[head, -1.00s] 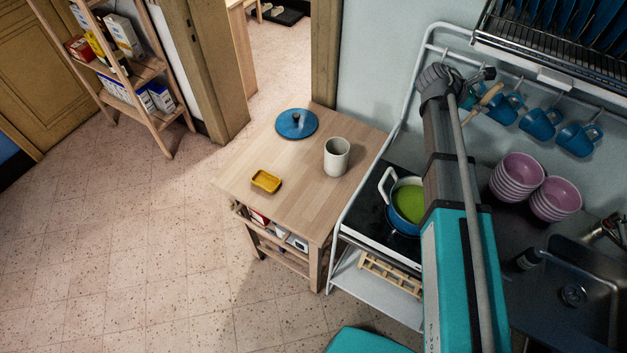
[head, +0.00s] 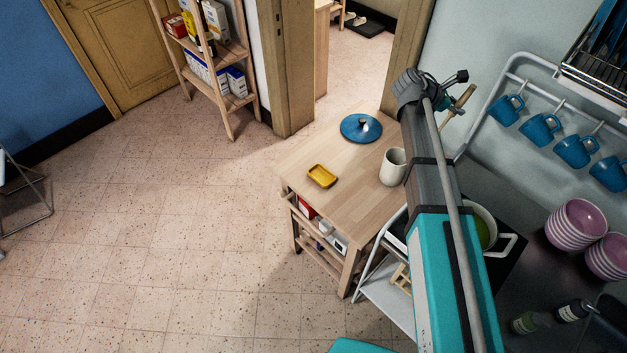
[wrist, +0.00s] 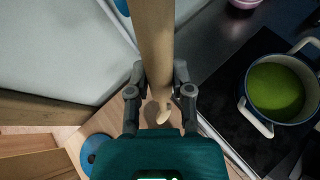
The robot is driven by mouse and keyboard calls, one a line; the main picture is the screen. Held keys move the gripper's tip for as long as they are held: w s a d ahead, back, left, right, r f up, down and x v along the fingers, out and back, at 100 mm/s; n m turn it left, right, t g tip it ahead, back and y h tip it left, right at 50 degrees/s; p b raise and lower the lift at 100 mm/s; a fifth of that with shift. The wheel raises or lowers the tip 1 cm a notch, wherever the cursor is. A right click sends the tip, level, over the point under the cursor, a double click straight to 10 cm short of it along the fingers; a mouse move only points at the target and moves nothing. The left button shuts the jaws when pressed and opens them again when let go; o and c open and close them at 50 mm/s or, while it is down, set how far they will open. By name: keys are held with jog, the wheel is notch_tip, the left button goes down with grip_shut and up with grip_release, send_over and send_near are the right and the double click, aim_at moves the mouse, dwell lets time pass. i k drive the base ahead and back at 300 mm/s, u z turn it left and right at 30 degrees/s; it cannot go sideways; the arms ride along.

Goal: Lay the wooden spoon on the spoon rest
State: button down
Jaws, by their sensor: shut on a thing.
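The wooden spoon (wrist: 155,40) is held in my gripper (wrist: 159,75), between its two fingers in the wrist view. Its pale wooden shaft runs up out of the top of that view. In the head view my gripper (head: 449,92) is at the end of the raised arm, with a bit of the spoon (head: 463,98) showing beside it. The spoon rest (head: 322,176) is a small yellow tray on the wooden cart (head: 350,212), near its left edge. It looks empty. My gripper is well apart from it, to the right in the picture.
A blue lid (head: 361,127) and a pale cup (head: 392,167) stand on the cart. A pot of green soup (wrist: 276,88) sits on the black stove. Blue mugs (head: 541,128) hang on the wall at right. The cart top around the yellow tray is clear.

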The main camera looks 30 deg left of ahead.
aim_at(323, 178)
jog(key=u, duration=0.85)
jog(key=k, duration=0.55)
jog(key=u, duration=0.05)
jog(key=i, duration=0.6)
jog(key=z, duration=0.1)
